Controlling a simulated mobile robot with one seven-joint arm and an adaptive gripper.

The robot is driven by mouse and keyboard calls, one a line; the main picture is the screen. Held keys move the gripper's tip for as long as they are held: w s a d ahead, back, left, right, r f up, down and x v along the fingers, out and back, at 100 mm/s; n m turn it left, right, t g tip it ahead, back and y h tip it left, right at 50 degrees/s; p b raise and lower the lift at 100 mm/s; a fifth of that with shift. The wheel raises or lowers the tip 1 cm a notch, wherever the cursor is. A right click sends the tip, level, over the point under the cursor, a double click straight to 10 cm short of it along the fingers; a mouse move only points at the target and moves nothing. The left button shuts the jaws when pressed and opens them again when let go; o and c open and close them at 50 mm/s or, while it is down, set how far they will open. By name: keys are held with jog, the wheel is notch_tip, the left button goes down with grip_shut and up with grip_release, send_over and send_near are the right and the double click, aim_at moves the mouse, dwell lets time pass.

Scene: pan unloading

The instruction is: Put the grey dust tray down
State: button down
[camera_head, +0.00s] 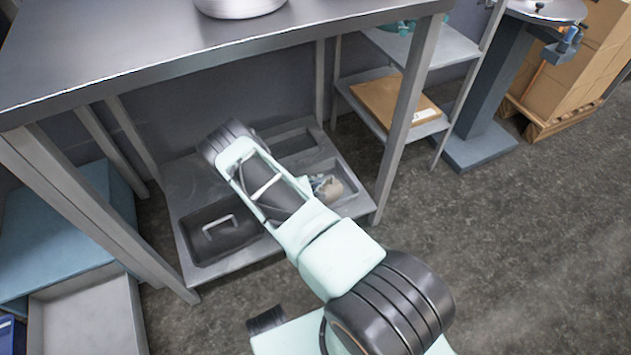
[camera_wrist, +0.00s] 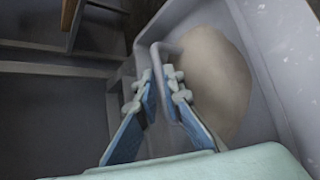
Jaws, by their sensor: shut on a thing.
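The grey dust tray (camera_wrist: 262,85) fills the right of the wrist view, with a tan heap of dust (camera_wrist: 215,80) inside. My gripper (camera_wrist: 161,88) is shut on its raised bar handle (camera_wrist: 157,58), which passes between the fingertips. In the head view the tan heap (camera_head: 332,188) shows in the right-hand part of the lower shelf (camera_head: 185,185), beside my arm. My gripper is mostly hidden behind my arm there. I cannot tell whether the tray rests on the shelf or hangs just above it.
A dark pan with a handle (camera_head: 220,240) sits at the shelf's front left. The table top (camera_head: 120,50) overhangs the shelf, and its legs (camera_head: 405,120) flank it. A blue box (camera_head: 70,225) stands left. The floor (camera_head: 520,230) at right is clear.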

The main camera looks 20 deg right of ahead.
jog(key=shift+w+d+r, duration=0.1)
jog(key=shift+r, duration=0.05)
jog(key=c, duration=2.5)
grip_release()
jog(key=shift+f, duration=0.2)
jog(key=o, duration=0.4)
jog(key=shift+r, duration=0.1)
jog(key=shift+r, duration=0.15)
jog(key=p+v, duration=0.4)
jog(key=v, duration=0.8)
